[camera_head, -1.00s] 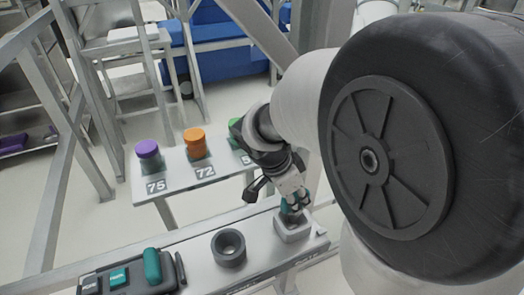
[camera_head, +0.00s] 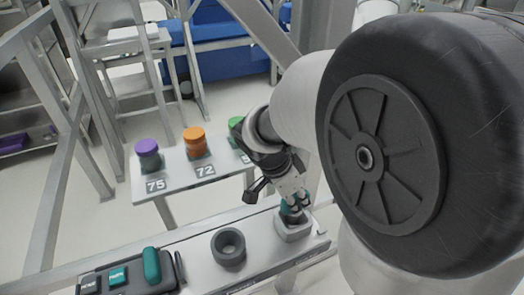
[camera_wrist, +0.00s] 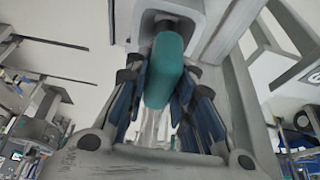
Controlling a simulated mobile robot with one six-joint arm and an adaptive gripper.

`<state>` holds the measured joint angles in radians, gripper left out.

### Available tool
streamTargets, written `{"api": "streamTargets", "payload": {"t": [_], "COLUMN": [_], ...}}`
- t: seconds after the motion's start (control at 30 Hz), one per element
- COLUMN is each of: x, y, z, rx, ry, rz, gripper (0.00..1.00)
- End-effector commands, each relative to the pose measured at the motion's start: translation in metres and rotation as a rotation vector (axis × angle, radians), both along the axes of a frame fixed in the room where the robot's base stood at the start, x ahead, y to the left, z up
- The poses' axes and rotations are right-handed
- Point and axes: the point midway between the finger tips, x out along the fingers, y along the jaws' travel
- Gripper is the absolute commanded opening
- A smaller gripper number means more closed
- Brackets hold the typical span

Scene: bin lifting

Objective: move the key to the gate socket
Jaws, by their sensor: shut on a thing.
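The key is a teal piece (camera_head: 291,210) at the pale grey square block (camera_head: 293,231) on the right end of the near rail. My gripper (camera_head: 296,201) points down over that block and is shut on the key. In the wrist view the teal key (camera_wrist: 164,72) sits between the fingers (camera_wrist: 160,105).
A black panel (camera_head: 130,278) with teal parts lies left of the ring socket. Behind the rail, a low white table (camera_head: 178,172) carries purple (camera_head: 147,147), orange (camera_head: 194,135) and green (camera_head: 236,124) topped pieces. Metal frame posts stand at the left.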

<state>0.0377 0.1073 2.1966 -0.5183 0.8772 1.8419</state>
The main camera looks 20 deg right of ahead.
Motion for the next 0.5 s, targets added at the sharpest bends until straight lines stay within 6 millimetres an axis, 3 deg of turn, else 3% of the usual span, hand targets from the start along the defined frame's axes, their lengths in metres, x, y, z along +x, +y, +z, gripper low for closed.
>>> {"api": "streamTargets", "payload": {"t": [0.5], "x": [-0.0002], "y": [-0.0003], "z": [-0.0108], "rx": [-0.001], "ry": [0.001], "rz": [0.0], "gripper": [0.0]}}
